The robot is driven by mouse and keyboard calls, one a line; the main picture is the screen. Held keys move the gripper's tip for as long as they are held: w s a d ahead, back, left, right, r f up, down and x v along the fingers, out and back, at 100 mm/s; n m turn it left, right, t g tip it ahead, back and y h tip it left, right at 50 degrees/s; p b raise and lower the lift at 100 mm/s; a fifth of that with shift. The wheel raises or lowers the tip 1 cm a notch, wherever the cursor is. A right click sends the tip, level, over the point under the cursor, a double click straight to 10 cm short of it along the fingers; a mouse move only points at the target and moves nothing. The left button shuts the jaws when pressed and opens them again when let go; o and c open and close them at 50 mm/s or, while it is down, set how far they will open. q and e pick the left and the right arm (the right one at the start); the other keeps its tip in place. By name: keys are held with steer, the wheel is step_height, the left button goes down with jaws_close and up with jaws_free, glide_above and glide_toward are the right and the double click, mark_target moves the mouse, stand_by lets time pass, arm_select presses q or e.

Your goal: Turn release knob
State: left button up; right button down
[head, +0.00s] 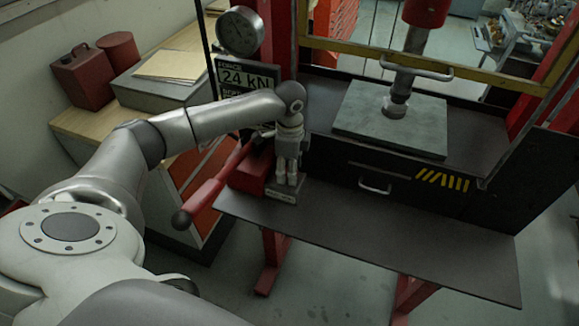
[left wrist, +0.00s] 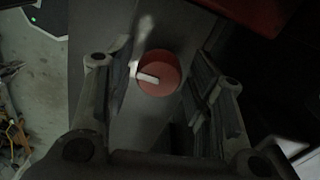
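The release knob (left wrist: 160,73) is a round red disc with a white bar across its left part, in the left wrist view. My left gripper (left wrist: 163,62) has its two dark fingers apart, one on each side of the knob, with gaps visible. I cannot tell how deep the fingertips reach. In the head view my left gripper (head: 287,175) points down over the small block at the left end of the press's front shelf, beside the red pump. The knob is hidden there. My right gripper is in neither view.
The red pump lever (head: 208,190) slants down-left close to my gripper. The gauge (head: 240,31) and a 24 kN display (head: 246,78) stand behind my arm. The dark shelf (head: 390,235) is bare to the right. The press plate (head: 390,118) lies behind it.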

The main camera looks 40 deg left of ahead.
arm_select(q)
steer(key=c, duration=0.6)
steer(key=shift+c, duration=0.2)
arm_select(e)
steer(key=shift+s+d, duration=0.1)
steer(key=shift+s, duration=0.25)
